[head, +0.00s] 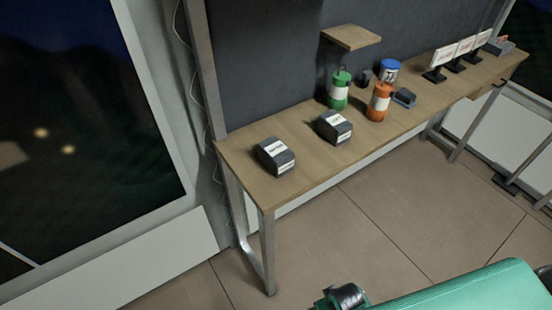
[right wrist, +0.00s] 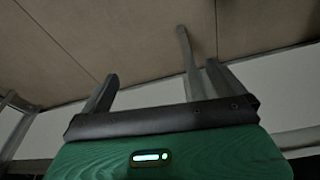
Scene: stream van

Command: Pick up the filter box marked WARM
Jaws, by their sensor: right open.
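Two dark grey boxes with white labels sit on the wooden desk (head: 238,149) in the head view. One box (head: 276,157) is near the left end, and the other box (head: 335,127) is a little to its right. The label print is too small to read, so I cannot tell which is marked WARM. My right gripper (right wrist: 164,92) is open and empty in the right wrist view, with floor and a metal post beyond it. Its green arm enters the head view at the bottom right, low and away from the desk. My left gripper is not in view.
A green bottle (head: 339,91), an orange bottle (head: 379,101) and a blue-lidded jar (head: 390,69) stand farther right on the desk. Small signs (head: 435,75) stand beyond. A small shelf (head: 351,37) juts above. The tiled floor (head: 370,230) before the desk is clear.

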